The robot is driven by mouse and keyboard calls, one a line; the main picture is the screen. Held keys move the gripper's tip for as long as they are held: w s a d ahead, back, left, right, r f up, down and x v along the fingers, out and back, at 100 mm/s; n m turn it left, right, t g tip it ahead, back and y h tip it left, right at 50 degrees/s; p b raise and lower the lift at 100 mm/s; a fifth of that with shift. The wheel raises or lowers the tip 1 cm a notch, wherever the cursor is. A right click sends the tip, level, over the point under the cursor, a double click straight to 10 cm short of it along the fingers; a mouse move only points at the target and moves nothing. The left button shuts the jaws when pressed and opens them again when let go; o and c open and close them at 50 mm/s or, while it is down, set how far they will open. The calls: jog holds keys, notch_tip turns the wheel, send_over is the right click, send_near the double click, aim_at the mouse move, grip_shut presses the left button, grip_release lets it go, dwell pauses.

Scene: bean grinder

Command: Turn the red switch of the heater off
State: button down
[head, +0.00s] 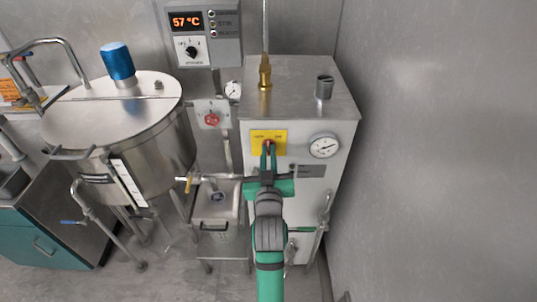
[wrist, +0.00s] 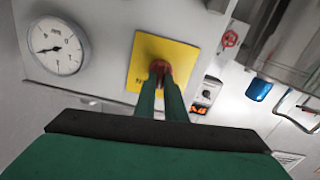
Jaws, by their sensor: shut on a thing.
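The heater (head: 297,105) is a grey metal cabinet at the right in the head view. Its red switch (head: 269,144) sits on a yellow plate (head: 258,136) on the upper front face. My gripper (head: 269,150) is at the plate, with its green fingers shut on the red switch. In the wrist view, the fingertips (wrist: 160,70) cover most of the red switch (wrist: 160,66), and the yellow plate (wrist: 184,62) shows around it. The switch's exact angle is hidden by the fingers.
A round gauge (head: 324,146) is right of the plate. A steel kettle (head: 135,130) stands left, with a control box (head: 203,32) reading 57 °C above. A bare wall (head: 430,130) closes the right side.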

jog(key=n, duration=0.4)
jog(key=shift+s+a, duration=0.1)
jog(key=shift+a+f+n, duration=0.1)
jog(key=shift+n, duration=1.6)
jog(key=c, duration=1.8)
grip_release()
